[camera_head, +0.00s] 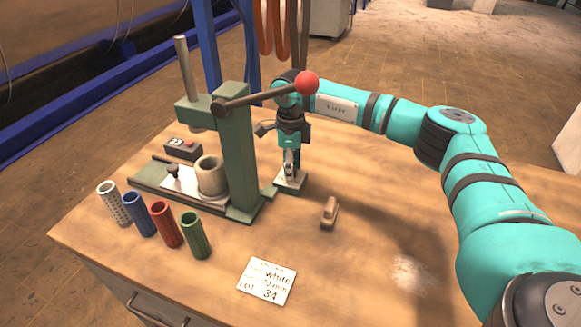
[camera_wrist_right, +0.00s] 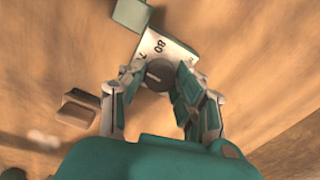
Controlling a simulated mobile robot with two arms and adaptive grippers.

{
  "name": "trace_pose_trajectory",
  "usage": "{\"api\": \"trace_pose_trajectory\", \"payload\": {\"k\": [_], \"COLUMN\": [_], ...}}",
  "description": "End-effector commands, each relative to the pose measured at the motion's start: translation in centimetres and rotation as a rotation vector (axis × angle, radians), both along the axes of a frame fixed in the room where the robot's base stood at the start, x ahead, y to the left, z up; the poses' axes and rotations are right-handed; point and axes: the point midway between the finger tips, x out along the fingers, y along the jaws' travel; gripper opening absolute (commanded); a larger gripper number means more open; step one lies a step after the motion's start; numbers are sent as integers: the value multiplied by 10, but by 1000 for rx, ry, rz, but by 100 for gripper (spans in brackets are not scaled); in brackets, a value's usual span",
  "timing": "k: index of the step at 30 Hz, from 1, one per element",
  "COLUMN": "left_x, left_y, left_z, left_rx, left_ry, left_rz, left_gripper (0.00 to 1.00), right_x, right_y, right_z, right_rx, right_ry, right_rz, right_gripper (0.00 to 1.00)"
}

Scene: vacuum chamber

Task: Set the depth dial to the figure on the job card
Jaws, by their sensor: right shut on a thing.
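The depth dial is a pale plate (camera_head: 299,183) with a dark round knob, at the right foot of the green press (camera_head: 238,150). The job card (camera_head: 266,282) lies at the table's front, handwritten "white", a blurred mm figure, perhaps 70 or 73, and "34". My left gripper is not in view.
White, blue, red and green perforated tubes (camera_head: 183,232) stand left of the press. A beige cup (camera_head: 211,177) sits on the press base. The press lever with its red ball (camera_head: 307,83) reaches over my right wrist. A small brown block (camera_head: 329,213) lies right of the dial.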

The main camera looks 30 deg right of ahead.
Motion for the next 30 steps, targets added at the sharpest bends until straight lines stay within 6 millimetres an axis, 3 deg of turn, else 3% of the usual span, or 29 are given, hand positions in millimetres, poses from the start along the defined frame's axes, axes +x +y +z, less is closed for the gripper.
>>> {"api": "trace_pose_trajectory", "payload": {"k": [18,19,21,24,30], "left_x": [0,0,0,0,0], "left_y": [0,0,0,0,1], "left_z": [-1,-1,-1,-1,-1], "left_rx": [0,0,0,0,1], "left_ry": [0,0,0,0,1], "left_rz": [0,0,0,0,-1], "left_gripper": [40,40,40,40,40], "right_x": [1,1,1,1,1], "right_y": [0,0,0,0,0], "right_z": [2,2,2,1,1], "right_rx": [1,1,1,1,1], "right_ry": [-6,-6,-6,-4,-2], "right_rz": [40,40,40,40,40], "right_gripper": [0,34,44,55,55]}}
